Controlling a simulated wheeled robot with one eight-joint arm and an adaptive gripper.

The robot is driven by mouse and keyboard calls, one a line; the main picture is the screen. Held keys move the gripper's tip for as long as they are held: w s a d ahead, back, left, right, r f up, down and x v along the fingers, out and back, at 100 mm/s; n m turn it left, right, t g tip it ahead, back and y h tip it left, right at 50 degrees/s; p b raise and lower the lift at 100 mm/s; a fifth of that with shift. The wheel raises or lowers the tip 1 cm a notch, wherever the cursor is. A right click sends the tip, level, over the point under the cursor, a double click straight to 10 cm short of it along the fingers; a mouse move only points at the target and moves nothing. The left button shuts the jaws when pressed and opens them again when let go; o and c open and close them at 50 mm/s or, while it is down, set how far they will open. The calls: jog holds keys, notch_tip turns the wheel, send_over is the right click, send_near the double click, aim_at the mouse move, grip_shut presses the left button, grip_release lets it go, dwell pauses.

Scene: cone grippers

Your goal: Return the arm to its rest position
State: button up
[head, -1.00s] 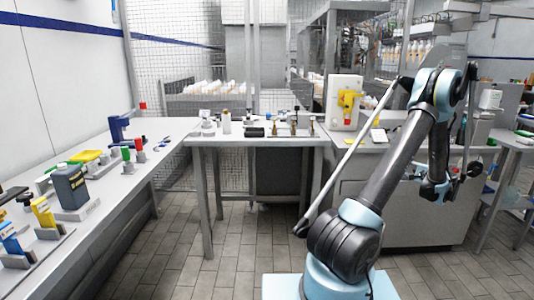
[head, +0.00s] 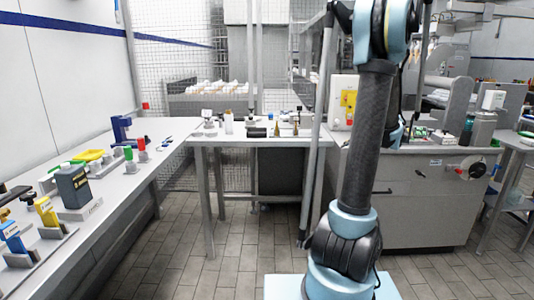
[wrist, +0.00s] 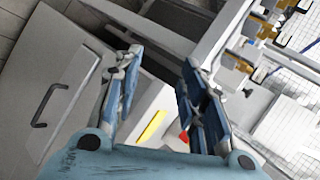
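My gripper (wrist: 162,62) shows in the wrist view with its two blue-grey fingers spread apart. It is open and nothing is held between the fingers. In the head view my arm stands almost upright at right of centre, and its top runs out of the picture. The gripper itself cannot be seen in the head view.
A left bench (head: 125,190) holds bottles and small fixtures. A small table (head: 225,142) with tools stands at the middle back. A grey cabinet (head: 432,205) is right of my arm, its handle side also in the wrist view (wrist: 62,75). Tiled floor (head: 240,245) is open in front.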

jog(key=s+a+n+g+h, duration=0.1)
jog(key=s+a+n+g, duration=0.35)
jog(key=s+a, duration=1.3)
jog(key=s+f+n+g+h, duration=0.1)
jog(key=s+f+n+h, duration=0.1)
jog(key=s, duration=0.9)
jog(key=s+a+f+n+g+h, duration=0.1)
jog(key=s+f+n, duration=0.3)
jog(key=s, duration=0.7)
notch_tip(320, 180, down, 2)
jog(key=shift+a+f+n+h, duration=0.25)
jog(key=shift+n+h, duration=0.1)
jog(key=shift+h, duration=0.25)
jog(key=shift+g, duration=0.25)
jog(key=shift+c, duration=0.6)
